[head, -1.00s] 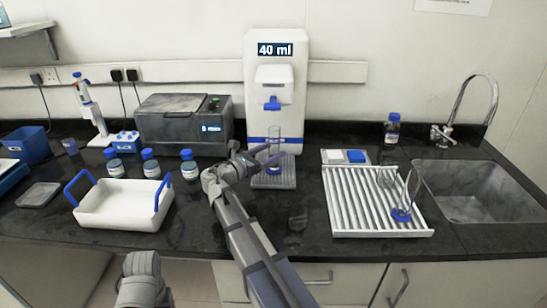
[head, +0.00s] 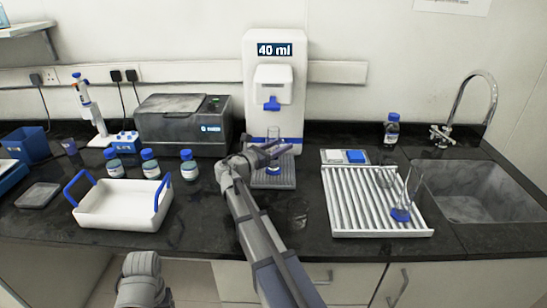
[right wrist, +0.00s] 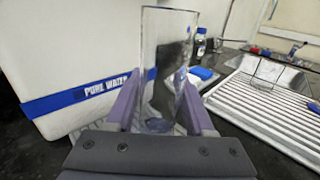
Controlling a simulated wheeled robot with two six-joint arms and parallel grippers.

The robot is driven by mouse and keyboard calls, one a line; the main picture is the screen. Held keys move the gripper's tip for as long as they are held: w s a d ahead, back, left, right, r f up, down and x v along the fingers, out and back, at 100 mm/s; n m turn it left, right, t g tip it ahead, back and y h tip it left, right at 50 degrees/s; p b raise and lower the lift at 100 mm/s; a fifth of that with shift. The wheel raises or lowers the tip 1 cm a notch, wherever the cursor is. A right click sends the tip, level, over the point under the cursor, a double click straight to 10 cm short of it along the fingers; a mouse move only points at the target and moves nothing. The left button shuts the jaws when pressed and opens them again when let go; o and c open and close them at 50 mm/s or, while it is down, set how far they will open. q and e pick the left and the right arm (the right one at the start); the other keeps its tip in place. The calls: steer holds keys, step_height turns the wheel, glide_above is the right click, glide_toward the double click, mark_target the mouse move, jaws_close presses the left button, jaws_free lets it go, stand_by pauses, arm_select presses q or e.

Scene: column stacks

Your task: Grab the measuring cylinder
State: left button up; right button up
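The measuring cylinder (head: 272,133) is clear and stands upright under the dispenser's blue nozzle, on a grey ribbed drip tray (head: 287,181). My right gripper (head: 272,151) reaches it from the left front, with its fingers around the lower-middle part. In the right wrist view the clear cylinder (right wrist: 168,50) rises between the two purple-grey fingers (right wrist: 161,100). They look open, with very little room on each side; contact is hard to make out.
The white dispenser (head: 258,95) reads "40 ml". A glass beaker (head: 298,213) stands close right of my right arm. A white drying rack (head: 350,222) holds glassware. A white tray with blue handles (head: 110,215) and several blue-capped bottles stand left.

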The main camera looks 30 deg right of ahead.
jaws_close()
steer(key=shift+r, duration=0.1)
stand_by(0.5)
steer(key=s+a+r+p, duration=0.1)
steer(key=s+a, duration=0.3)
steer(key=s, duration=0.3)
steer(key=s+a+r+p, duration=0.2)
steer(key=s+a, duration=0.3)
steer(key=s, duration=0.3)
steer(key=shift+a+r, duration=0.15)
steer(key=shift+a, duration=0.05)
stand_by(0.7)
steer(key=shift+s, duration=0.15)
